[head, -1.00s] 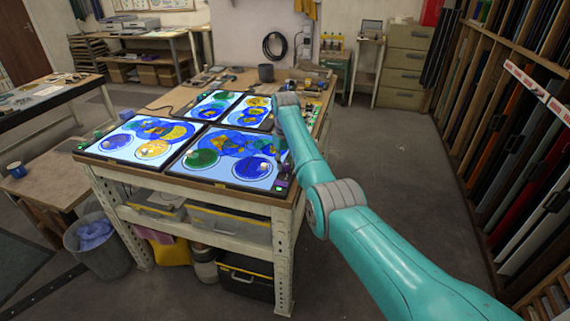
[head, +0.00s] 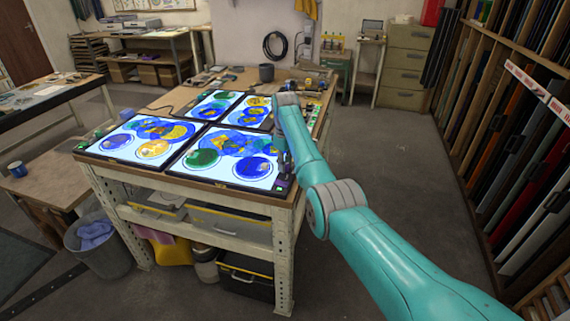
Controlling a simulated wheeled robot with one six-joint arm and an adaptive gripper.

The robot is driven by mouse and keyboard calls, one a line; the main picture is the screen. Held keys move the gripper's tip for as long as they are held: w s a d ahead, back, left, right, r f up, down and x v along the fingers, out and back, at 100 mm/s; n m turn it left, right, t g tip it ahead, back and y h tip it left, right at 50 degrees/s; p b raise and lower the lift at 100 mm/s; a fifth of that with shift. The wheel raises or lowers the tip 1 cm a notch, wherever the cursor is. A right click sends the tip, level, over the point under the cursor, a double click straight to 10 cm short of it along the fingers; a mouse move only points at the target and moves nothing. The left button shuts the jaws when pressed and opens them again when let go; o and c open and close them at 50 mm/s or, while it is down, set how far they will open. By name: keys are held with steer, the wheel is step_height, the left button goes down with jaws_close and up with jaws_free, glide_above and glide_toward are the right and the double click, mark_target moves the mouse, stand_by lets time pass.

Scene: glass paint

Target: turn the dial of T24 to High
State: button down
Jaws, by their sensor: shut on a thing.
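Four lit light panels with blue, yellow and green glass circles lie on the workbench. The front right panel (head: 217,177) has a small dark control box (head: 284,184) with a green light at its right corner. My gripper (head: 283,169) points down at this box, partly hidden by my arm and very small in view. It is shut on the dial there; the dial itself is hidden. I cannot read the label T24 or the dial's marks.
The front left panel (head: 115,143) and two back panels (head: 214,105) (head: 249,112) lie close by. Tools and a dark mug (head: 266,73) stand at the bench's back. A sheet rack (head: 520,150) lines the right, with clear floor (head: 390,150) between.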

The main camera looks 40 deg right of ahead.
steer(key=c, duration=0.9)
jaws_free()
steer(key=shift+o, duration=0.2)
step_height(320, 180, up, 12)
